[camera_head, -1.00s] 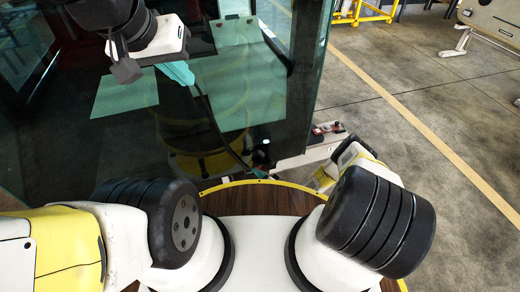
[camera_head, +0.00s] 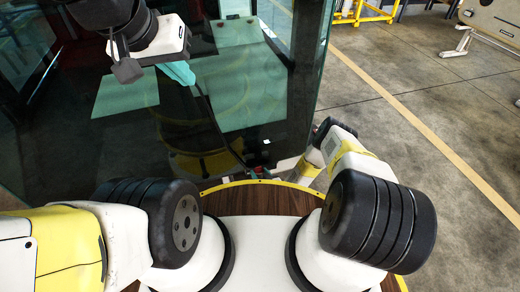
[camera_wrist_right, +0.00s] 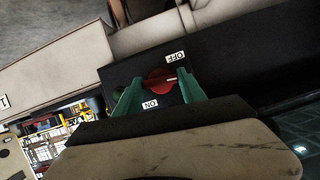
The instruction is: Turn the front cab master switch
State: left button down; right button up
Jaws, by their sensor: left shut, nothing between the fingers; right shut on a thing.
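The red master switch (camera_wrist_right: 156,82) sits on a black panel face in the right wrist view. An OFF label (camera_wrist_right: 175,57) is above it and an ON label (camera_wrist_right: 150,104) below it. A small pale mark shows on its right side. My right gripper (camera_wrist_right: 160,77) has its green fingers on either side of the switch, shut on it. My left gripper (camera_head: 180,73) is shut and empty, held up in front of the dark glass at the upper left.
A large glass cab panel (camera_head: 245,65) fills the upper left of the head view. A pale casing (camera_wrist_right: 50,80) adjoins the black panel in the right wrist view. The concrete floor (camera_head: 420,110) at the right is clear, with a yellow line.

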jog(key=shift+n+h, duration=0.3)
jog(key=shift+n, duration=0.2)
dwell(0.3)
jog(key=o, duration=1.4)
jog(key=v, duration=0.7)
jog(key=shift+s+d, duration=0.1)
jog(key=shift+s, duration=0.3)
